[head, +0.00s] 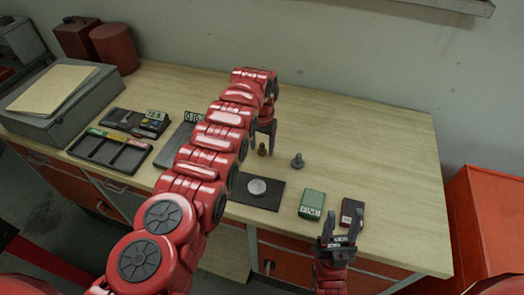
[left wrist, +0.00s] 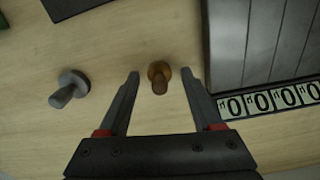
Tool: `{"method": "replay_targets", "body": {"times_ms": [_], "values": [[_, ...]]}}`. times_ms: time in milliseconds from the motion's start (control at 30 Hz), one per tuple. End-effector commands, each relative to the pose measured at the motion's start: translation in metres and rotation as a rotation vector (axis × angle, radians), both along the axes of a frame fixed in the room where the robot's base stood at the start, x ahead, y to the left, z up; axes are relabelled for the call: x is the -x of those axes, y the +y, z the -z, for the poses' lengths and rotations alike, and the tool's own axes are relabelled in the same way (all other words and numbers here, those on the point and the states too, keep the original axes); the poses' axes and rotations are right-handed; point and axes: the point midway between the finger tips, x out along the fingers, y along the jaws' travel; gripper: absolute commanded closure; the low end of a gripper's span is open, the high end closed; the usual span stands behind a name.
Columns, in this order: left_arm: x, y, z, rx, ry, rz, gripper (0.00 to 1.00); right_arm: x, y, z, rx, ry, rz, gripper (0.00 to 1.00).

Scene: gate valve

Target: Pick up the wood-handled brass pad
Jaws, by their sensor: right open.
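The wood-handled brass pad (head: 262,149) stands on the bench just below my left gripper's fingertips (head: 268,138). In the left wrist view the brass pad (left wrist: 158,78) shows its brown handle and lies in the gap between the fingertips (left wrist: 160,74). My left gripper is open, with a clear gap on both sides of the pad. I cannot tell how far the fingertips are above the bench. My right gripper (head: 338,232) is open and empty at the bench's front edge, near the dark red box.
A grey pad with a handle (head: 297,161) stands right of the brass one. A black mat (head: 270,203) holds a silver disc (head: 257,187). A green box (head: 312,204) and a dark red box (head: 352,212) sit at the front. The bench's right side (head: 395,150) is clear.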

Motion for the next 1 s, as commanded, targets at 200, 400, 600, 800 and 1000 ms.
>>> {"method": "replay_targets", "body": {"times_ms": [200, 400, 600, 800, 1000], "values": [[0.0, 0.0, 0.0, 0.0, 0.0, 0.0, 0.76, 0.0, 0.0, 0.0, 0.0, 0.0, 0.0, 0.5], [0.0, 0.0, 0.0, 0.0, 0.001, 0.0, 1.0, 0.0, 0.0, 0.0, 0.0, 0.0, 0.0, 0.5], [0.0, 0.0, 0.0, 0.0, 0.001, 0.0, 1.0, 0.0, 0.0, 0.0, 0.0, 0.0, 0.0, 0.5], [0.0, 0.0, -0.006, 0.0, 0.0, 0.0, 1.0, 0.0, 0.0, -0.005, 0.0, 0.0, 0.0, 0.5], [0.0, 0.0, -0.034, 0.0, 0.0, 0.0, 1.0, 0.0, 0.0, -0.027, 0.0, 0.0, 0.0, 0.5]]}}
